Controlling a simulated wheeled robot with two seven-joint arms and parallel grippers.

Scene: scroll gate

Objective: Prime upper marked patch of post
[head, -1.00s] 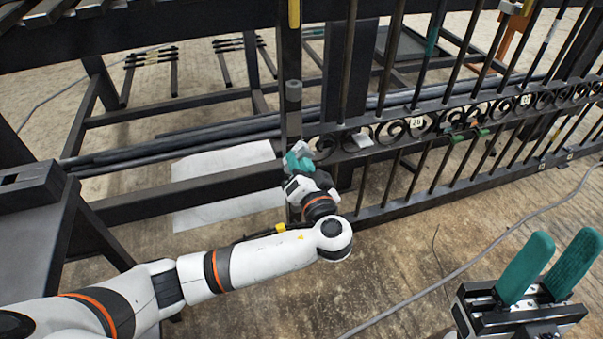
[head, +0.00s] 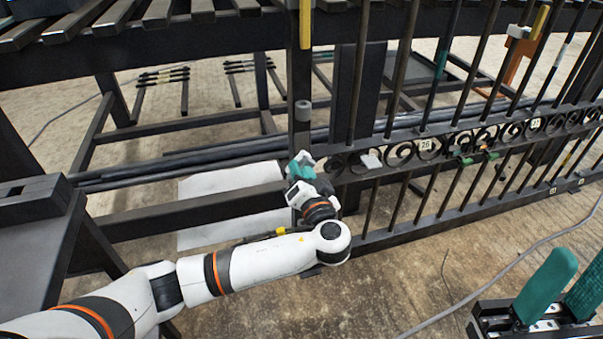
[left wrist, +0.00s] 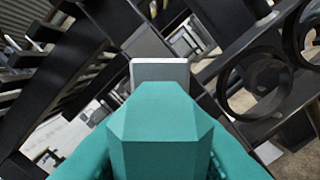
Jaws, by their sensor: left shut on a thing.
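The dark upright post (head: 299,75) stands at the gate's left end in the head view. It bears a yellow strip (head: 305,22) near the top and a grey collar-like piece (head: 303,110) lower down; I cannot tell which is the marked patch. My left gripper (head: 300,165) is at the post, below the grey piece, with teal fingers shut on a pale grey block. The block (left wrist: 160,69) shows beyond the fingers in the left wrist view; whether it touches the post is unclear. My right gripper (head: 567,290) is open and empty at the lower right.
The gate's scroll band (head: 460,140) and bars run right from the post. A dark bench (head: 35,205) stands at left. A pale sheet (head: 230,190) lies behind the post. A cable crosses the open floor at right.

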